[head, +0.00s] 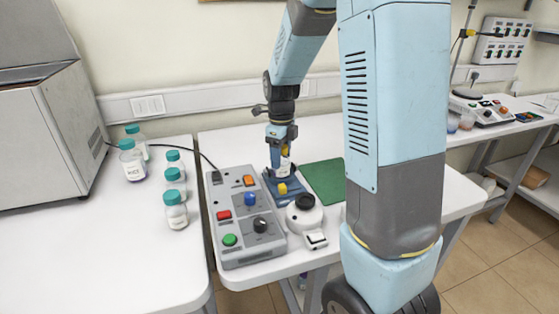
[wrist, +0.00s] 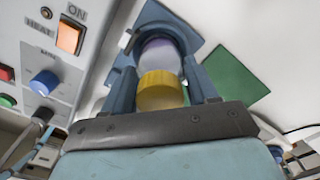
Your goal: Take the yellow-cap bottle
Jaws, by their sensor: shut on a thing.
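The yellow-cap bottle (head: 285,152) is upright between the fingers of my gripper (head: 283,160) in the head view. In the wrist view its yellow cap (wrist: 161,90) is close to the camera, with the pale purple bottle body behind it. My gripper (wrist: 161,62) is shut on the bottle, one finger on each side. The bottle is over or in a blue stand (head: 291,196) beside the grey control box; I cannot tell whether its base still touches the stand.
The grey control box (head: 240,243) has coloured buttons and knobs. A white round device (head: 304,221) and a green mat (head: 325,180) are close by. Several teal-capped bottles (head: 175,210) stand on the left table. A large grey machine (head: 40,140) is at far left.

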